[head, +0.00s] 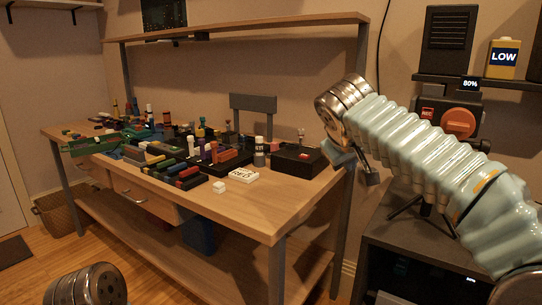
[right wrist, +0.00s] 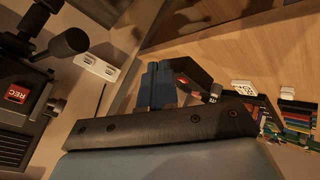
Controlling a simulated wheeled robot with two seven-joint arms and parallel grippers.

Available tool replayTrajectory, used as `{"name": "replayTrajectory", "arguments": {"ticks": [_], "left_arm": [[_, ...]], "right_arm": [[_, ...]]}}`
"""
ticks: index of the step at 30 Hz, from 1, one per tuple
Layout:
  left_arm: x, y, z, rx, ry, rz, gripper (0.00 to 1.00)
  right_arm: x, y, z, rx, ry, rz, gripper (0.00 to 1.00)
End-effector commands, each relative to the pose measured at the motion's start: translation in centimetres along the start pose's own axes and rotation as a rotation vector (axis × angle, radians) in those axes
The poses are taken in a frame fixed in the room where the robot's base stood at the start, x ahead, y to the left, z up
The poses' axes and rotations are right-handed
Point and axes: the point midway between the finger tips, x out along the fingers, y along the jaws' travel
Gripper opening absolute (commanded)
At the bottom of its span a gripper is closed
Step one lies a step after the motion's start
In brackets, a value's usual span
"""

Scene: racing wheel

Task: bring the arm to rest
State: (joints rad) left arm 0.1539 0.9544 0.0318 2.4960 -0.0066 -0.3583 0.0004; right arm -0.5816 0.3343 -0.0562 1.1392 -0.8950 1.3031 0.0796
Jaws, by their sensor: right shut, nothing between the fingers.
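My right arm (head: 430,150) comes in from the right edge and reaches across in front of the wall, its silver wrist (head: 345,98) at the upper left end. My right gripper (head: 371,178) hangs below that wrist, just off the right end of the workbench (head: 285,215). In the right wrist view the gripper (right wrist: 158,84) shows blue fingers together beyond a dark bar, with nothing between them. It touches nothing that I can make out. A silver round part of my left arm (head: 88,285) shows at the lower left; the left gripper is out of view.
Coloured blocks and small bottles crowd the bench's left and middle. A black box with a red button (head: 297,160) stands near its right end. A dark cabinet (head: 420,250) and a device with an orange knob (head: 458,122) are at the right. The bench's front right is clear.

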Motion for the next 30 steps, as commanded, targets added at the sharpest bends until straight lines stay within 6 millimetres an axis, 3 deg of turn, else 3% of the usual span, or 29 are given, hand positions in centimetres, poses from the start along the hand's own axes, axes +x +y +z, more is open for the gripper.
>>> {"name": "replayTrajectory", "arguments": {"ticks": [11, 20, 23, 26, 30], "left_arm": [[0.0, 0.0, 0.0, 0.000, 0.000, 0.000, 0.30], [0.0, 0.0, 0.0, 0.000, 0.000, 0.000, 0.30], [0.0, 0.0, 0.0, 0.000, 0.000, 0.000, 0.30], [0.0, 0.0, 0.0, 0.000, 0.000, 0.000, 0.30], [0.0, 0.0, 0.0, 0.000, 0.000, 0.000, 0.30]], "right_arm": [[5.9, -5.0, 0.7, -0.066, -0.022, -0.092, 0.00], [14.1, -12.7, 4.1, -0.118, -0.065, -0.252, 0.00], [17.9, -16.6, 6.9, -0.120, -0.095, -0.340, 0.00], [22.2, -21.7, 11.6, -0.096, -0.143, -0.458, 0.00], [26.9, -29.1, 20.4, 0.012, -0.231, -0.630, 0.00]]}}
